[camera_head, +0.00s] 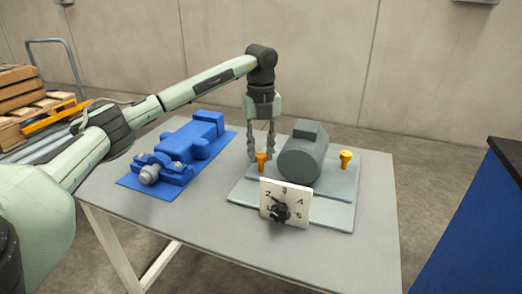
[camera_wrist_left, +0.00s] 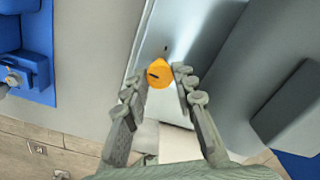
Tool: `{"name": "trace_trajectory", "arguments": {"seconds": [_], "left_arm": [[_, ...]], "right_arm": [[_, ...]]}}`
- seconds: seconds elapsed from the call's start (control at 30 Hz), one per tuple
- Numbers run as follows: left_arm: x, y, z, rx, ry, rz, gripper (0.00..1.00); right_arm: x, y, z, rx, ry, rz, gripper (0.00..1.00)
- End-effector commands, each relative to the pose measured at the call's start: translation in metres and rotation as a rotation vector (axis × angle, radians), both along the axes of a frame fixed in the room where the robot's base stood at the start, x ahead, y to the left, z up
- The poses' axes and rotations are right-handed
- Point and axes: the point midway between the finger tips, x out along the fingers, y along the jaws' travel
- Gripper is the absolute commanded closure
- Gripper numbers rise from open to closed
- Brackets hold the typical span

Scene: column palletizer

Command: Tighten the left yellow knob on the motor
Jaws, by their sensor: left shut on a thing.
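The left yellow knob (camera_head: 261,161) stands upright on the motor's grey base plate (camera_head: 240,193), left of the grey motor (camera_head: 303,160). My left gripper (camera_head: 261,154) points down with its fingers on both sides of this knob and is shut on it. The right yellow knob (camera_head: 346,158) stands free on the other side of the motor. My right gripper is not in view.
A blue vise (camera_head: 188,145) lies on the left of the grey table (camera_head: 205,225). A blue cabinet (camera_head: 480,235) is at the right.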

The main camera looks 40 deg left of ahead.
Motion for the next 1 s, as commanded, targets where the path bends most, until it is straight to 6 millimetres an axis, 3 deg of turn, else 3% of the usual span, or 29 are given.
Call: {"name": "trace_trajectory", "arguments": {"seconds": [0.27,1.0], "left_arm": [[0.0000,0.0000,0.0004,-0.001,-0.001,-0.164,1.00],[-0.0002,0.0002,0.0004,0.000,0.002,-0.860,1.00]], "right_arm": [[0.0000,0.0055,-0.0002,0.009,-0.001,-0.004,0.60],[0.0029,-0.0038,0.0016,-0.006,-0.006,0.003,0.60]]}}
